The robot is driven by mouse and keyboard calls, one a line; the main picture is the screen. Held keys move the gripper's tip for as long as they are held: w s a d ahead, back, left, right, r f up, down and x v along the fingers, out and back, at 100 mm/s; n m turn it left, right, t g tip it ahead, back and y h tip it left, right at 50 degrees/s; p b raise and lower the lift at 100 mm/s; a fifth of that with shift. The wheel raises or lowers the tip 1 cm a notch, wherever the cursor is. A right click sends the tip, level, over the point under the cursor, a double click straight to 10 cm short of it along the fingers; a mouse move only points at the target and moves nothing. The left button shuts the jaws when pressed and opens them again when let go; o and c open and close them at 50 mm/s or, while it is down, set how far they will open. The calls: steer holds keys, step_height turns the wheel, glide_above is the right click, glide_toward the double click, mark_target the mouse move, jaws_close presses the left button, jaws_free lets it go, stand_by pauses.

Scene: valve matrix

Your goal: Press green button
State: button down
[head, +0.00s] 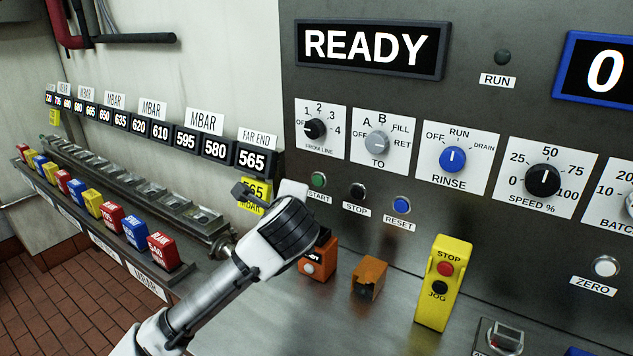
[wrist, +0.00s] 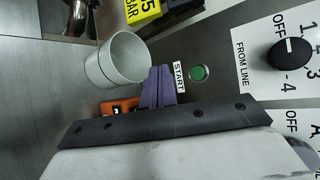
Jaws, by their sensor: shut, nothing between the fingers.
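The green START button (head: 318,180) is set in the grey panel, just above its START label. It also shows in the wrist view (wrist: 199,73), to the right of the fingertips, uncovered. My gripper (wrist: 160,72) shows there as two purple fingers close together, shut and empty. The fingertips lie beside the START label, apart from the button in the picture; the exact depth gap cannot be told. In the head view my wrist hides the fingers, just below and left of the button.
A black STOP button (head: 357,191) and a blue RESET button (head: 401,205) sit right of START. An orange box (head: 369,278) and a yellow STOP/JOG box (head: 443,283) stand below. A white cup (wrist: 115,60) is left of my fingers. The READY display (head: 370,48) is above.

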steer(key=w+d+p, duration=0.1)
steer(key=w+d, duration=0.4)
steer(key=w, duration=0.2)
steer(key=shift+w+d, duration=0.1)
stand_by(2.1)
steer(key=shift+w+d, duration=0.2)
steer(key=shift+w+d, duration=0.25)
steer(key=shift+w, duration=0.1)
stand_by(0.8)
stand_by(0.3)
steer(key=shift+s+a, duration=0.5)
steer(key=shift+s, duration=0.2)
steer(key=shift+s+a+b, duration=0.2)
steer(key=shift+s+a, duration=0.55)
steer(key=shift+s, duration=0.25)
steer(key=shift+s+a+b, duration=0.2)
steer(key=shift+s+a, duration=0.55)
steer(key=shift+s, duration=0.25)
